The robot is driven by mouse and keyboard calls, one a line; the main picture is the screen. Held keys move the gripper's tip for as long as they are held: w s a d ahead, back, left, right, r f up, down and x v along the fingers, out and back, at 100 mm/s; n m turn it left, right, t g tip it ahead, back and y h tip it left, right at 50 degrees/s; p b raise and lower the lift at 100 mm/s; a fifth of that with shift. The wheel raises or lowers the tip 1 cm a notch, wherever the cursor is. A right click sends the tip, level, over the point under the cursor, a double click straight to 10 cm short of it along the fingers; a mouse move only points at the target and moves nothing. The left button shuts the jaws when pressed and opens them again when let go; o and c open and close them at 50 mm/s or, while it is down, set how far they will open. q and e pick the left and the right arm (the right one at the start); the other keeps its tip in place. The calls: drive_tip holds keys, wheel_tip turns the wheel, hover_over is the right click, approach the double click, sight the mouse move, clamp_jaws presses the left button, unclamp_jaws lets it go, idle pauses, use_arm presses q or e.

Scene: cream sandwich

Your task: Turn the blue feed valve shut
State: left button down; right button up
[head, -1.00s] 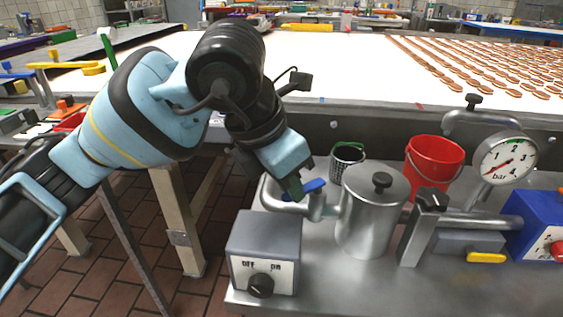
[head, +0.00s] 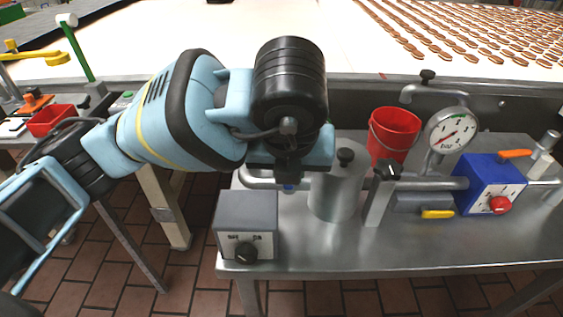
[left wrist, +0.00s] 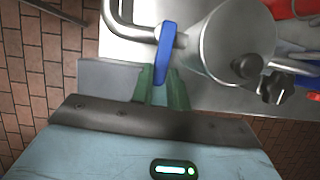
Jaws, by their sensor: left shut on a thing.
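The blue feed valve's lever (left wrist: 165,50) sits on the steel pipe (left wrist: 128,25) beside the metal pot (left wrist: 235,40). In the left wrist view it lies across the pipe, its near end between the green fingers of my left gripper (left wrist: 163,88). The gripper is shut on that end. In the head view my left wrist covers most of the valve; only a small blue bit (head: 288,188) shows below it, left of the pot (head: 336,190). The fingertips are hidden there. My right gripper is not in view.
A grey OFF/ON switch box (head: 246,222) stands in front of the valve. A red bucket (head: 394,135), a pressure gauge (head: 451,130) and a blue box (head: 489,180) stand to the right. The conveyor edge (head: 390,88) runs behind.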

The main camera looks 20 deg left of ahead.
use_arm(q)
drive_tip(key=shift+d+r+n, duration=0.1)
drive_tip(key=shift+d+n, duration=0.05)
drive_tip(key=shift+n, duration=0.15)
idle(0.4)
drive_tip(key=c, duration=1.4)
unclamp_jaws()
drive_tip(key=shift+d, duration=0.1)
drive_tip(key=shift+o, duration=0.2)
